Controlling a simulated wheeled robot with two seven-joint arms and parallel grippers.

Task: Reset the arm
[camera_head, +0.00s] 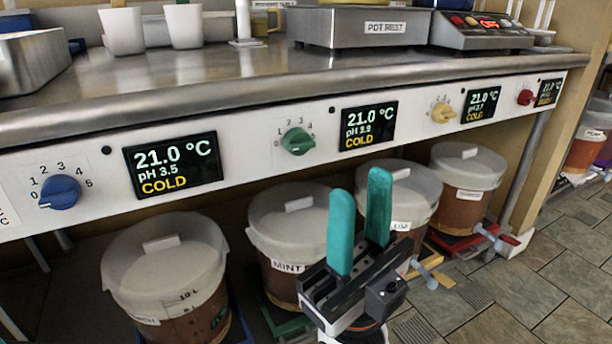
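My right gripper (360,228) has two teal fingers that point up, with a clear gap between them. It is open and nothing shows between the fingers. It stands in front of the lidded buckets, below the control panel, and partly hides the bucket labelled MINT (290,235) and the bucket to its right (395,188). It appears apart from the panel and its knobs. My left gripper is not in view.
The panel carries a blue knob (60,192), a green knob (297,141), a yellow knob (443,112) and a red knob (526,97). A steel counter (250,70) runs above. Another bucket (170,270) stands at left. Tiled floor (530,290) at right is free.

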